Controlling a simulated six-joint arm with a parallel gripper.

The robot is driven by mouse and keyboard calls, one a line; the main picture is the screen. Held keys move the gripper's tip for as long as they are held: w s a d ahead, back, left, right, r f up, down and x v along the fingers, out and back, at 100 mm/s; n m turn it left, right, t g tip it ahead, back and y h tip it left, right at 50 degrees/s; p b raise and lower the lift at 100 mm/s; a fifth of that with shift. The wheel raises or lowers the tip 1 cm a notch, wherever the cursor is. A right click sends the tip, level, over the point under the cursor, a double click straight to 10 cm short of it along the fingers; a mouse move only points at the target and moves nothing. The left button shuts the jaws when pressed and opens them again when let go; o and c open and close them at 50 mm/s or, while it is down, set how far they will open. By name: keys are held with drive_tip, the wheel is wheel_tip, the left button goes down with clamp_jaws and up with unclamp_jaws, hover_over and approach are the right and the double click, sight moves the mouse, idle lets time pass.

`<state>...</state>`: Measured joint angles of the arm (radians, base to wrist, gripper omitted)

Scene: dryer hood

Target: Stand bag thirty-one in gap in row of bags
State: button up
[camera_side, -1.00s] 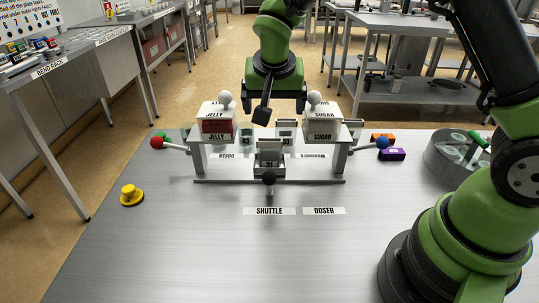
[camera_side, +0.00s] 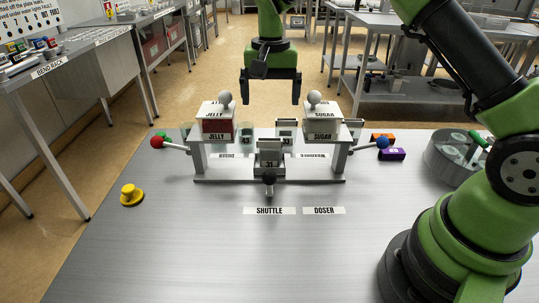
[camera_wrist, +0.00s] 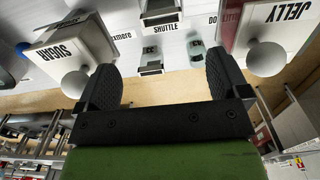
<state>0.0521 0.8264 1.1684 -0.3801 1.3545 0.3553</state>
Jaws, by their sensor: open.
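In the side view, a pale block marked 31 (camera_side: 269,163) sits in the grey holder at the middle of the stand, behind the black-knobbed handle; I cannot tell whether 31 labels the bag or the holder. Behind it, small translucent greenish bags (camera_side: 245,138) stand in a row, with another (camera_side: 286,136) to the right and a space between them, partly hidden by the holder. My gripper (camera_side: 271,98) is open and empty, high above the row between the JELLY and SUGAR boxes. The wrist view shows both black fingers (camera_wrist: 165,85) spread apart with nothing between them.
The JELLY box (camera_side: 217,126) and SUGAR box (camera_side: 321,128), each with a round knob, flank the space under my gripper. Levers with a red ball (camera_side: 157,142) and a blue ball (camera_side: 383,142) stick out sideways. A round grey tub (camera_side: 455,155) stands right.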

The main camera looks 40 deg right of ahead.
sight(270, 141)
wheel_tip(270, 141, down, 12)
drive_tip(key=shift+w+r, duration=0.1)
drive_tip(key=shift+w, duration=0.05)
idle(0.4)
drive_tip(key=c, duration=1.1)
drive_tip(key=shift+o, duration=0.2)
